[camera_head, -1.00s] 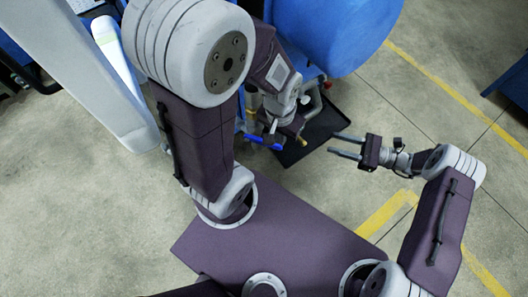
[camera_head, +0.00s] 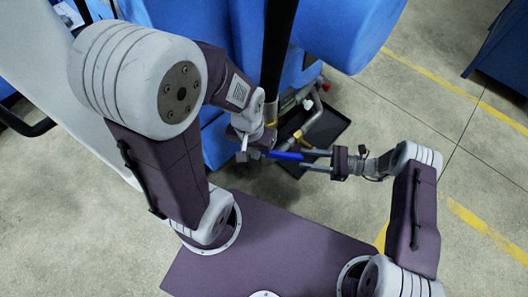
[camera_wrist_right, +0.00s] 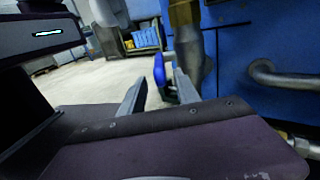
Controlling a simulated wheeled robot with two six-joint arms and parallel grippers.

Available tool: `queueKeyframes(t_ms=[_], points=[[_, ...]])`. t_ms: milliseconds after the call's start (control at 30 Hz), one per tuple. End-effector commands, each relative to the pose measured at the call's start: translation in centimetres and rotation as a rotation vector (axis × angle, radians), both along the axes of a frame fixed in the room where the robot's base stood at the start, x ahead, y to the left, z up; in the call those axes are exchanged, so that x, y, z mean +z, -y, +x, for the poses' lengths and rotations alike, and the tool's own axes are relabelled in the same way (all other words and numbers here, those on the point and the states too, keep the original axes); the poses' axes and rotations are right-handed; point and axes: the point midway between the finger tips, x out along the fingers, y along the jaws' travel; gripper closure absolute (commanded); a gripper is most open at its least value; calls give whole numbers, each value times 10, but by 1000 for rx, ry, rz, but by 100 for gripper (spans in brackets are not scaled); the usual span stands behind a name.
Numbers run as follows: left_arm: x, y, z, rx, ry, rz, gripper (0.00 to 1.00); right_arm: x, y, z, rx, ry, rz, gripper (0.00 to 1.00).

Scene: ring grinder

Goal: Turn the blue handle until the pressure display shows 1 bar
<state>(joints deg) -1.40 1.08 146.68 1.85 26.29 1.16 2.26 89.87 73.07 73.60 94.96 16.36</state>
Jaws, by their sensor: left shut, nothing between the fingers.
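The blue handle (camera_head: 286,155) lies roughly level beside the blue machine's pipework in the head view. My right gripper (camera_head: 303,160) is open, its fingers pointing left at the handle's right end. In the right wrist view the handle (camera_wrist_right: 159,70) shows between the open fingertips of this gripper (camera_wrist_right: 160,82), with gaps on both sides. Whether it is between the fingers or just beyond them is hard to tell. My left gripper (camera_head: 252,152) is shut and empty close to the handle's left end, partly hidden by its wrist. No readable pressure display is in view.
The blue machine (camera_head: 365,30) fills the top of the head view, with a black post (camera_head: 277,50) in front. A bent metal pipe (camera_head: 312,120) stands over a dark tray (camera_head: 332,125). Open concrete floor (camera_head: 420,110) lies to the right.

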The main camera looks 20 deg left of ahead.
Motion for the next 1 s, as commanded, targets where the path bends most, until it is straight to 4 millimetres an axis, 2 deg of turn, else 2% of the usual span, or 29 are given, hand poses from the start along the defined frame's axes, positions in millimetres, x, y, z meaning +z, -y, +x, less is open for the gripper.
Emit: queueKeyframes(t_ms=[200,500,633,967,1000], points=[[-3,0,0,0,0,0,100,-1,-6,-2,2,1,0,62],[-25,0,0,0,0,0,100,-4,-64,-18,4,0,0,62],[-31,0,0,0,0,0,100,-3,-81,-22,3,0,0,62],[-31,0,0,0,0,0,100,0,-88,-23,0,1,0,62],[-31,0,0,0,0,0,100,0,-88,-23,0,1,0,70]])
